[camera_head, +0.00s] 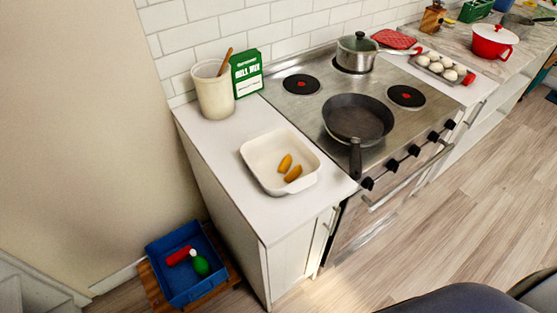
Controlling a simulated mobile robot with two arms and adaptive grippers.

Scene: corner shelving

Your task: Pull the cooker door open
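The cooker (385,75) stands between two stretches of counter, with a steel top and a row of black knobs along its front edge. Its door (362,230) is below the knobs and is seen steeply from above. It appears shut. A long bar handle (408,182) runs across the top of the door. Neither of my grippers is in view, so their distance from the handle cannot be seen.
A frying pan (357,118) sits on the cooker, its handle reaching over the front edge. A lidded pot (357,52) stands behind. A white dish (258,158) is on the left counter. The wooden floor (470,215) before the cooker is clear.

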